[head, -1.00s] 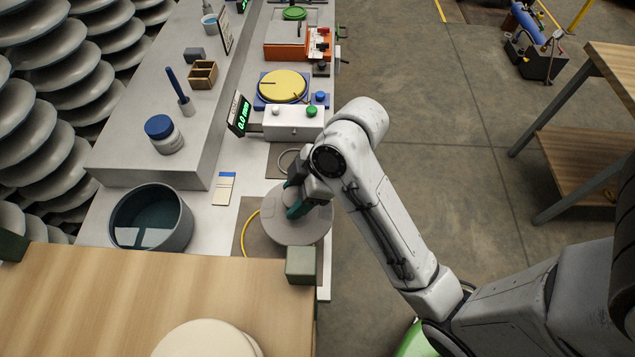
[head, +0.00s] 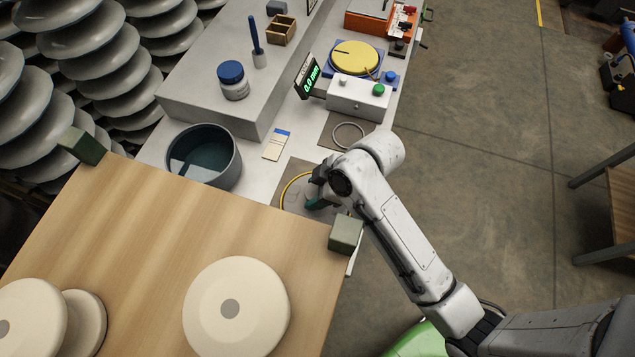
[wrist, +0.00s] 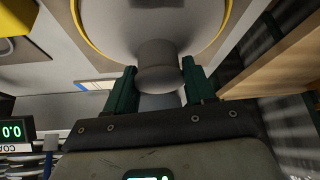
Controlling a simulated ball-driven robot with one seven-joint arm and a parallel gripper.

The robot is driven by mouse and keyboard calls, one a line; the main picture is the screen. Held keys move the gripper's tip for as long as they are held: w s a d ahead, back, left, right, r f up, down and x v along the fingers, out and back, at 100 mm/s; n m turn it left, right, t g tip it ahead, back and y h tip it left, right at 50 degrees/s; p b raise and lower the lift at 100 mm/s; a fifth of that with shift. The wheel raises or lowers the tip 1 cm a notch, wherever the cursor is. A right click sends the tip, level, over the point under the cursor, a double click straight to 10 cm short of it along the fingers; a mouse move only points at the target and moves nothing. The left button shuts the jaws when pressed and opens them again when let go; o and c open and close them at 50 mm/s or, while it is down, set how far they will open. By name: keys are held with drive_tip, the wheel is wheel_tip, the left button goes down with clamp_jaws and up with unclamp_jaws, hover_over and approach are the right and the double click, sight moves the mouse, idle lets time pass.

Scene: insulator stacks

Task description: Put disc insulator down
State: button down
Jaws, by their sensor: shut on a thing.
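A grey disc insulator (head: 295,199) is at the brown mat (head: 290,170) on the bench's near end. A yellow ring (head: 284,186) shows around part of the disc's edge. In the wrist view, the disc (wrist: 120,22) shows with its stubby knob (wrist: 160,65) between the two green fingers. My gripper (head: 318,203) is shut on this knob; it also shows in the wrist view (wrist: 155,85). Part of the disc is hidden by my arm and the wooden table. I cannot tell whether the disc fully rests on the mat.
A wooden table (head: 150,235) with cream discs (head: 250,290) and dark corner blocks (head: 346,232) stands close in front. A dark round tub (head: 203,150) and a colour card (head: 277,144) lie left. A white control box (head: 355,100) stands behind. Open floor lies right.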

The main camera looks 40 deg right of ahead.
idle(0.3)
drive_tip(key=shift+c, duration=1.9)
unclamp_jaws()
drive_tip(key=shift+f, duration=0.1)
drive_tip(key=v, duration=1.2)
drive_tip(key=s+d+f+m+g+h, duration=0.1)
drive_tip(key=s+d+f+m+h, duration=0.1)
drive_tip(key=s+f+m, duration=0.2)
drive_tip(key=s+d+f+m+g+h, duration=0.1)
drive_tip(key=s+f+m+g+h, duration=0.1)
drive_tip(key=s+f+m, duration=0.3)
drive_tip(key=s, duration=0.3)
drive_tip(key=shift+s+d+f+m+h, duration=0.25)
drive_tip(key=shift+s+d+m+h, duration=0.05)
drive_tip(key=shift+s+d+m, duration=0.1)
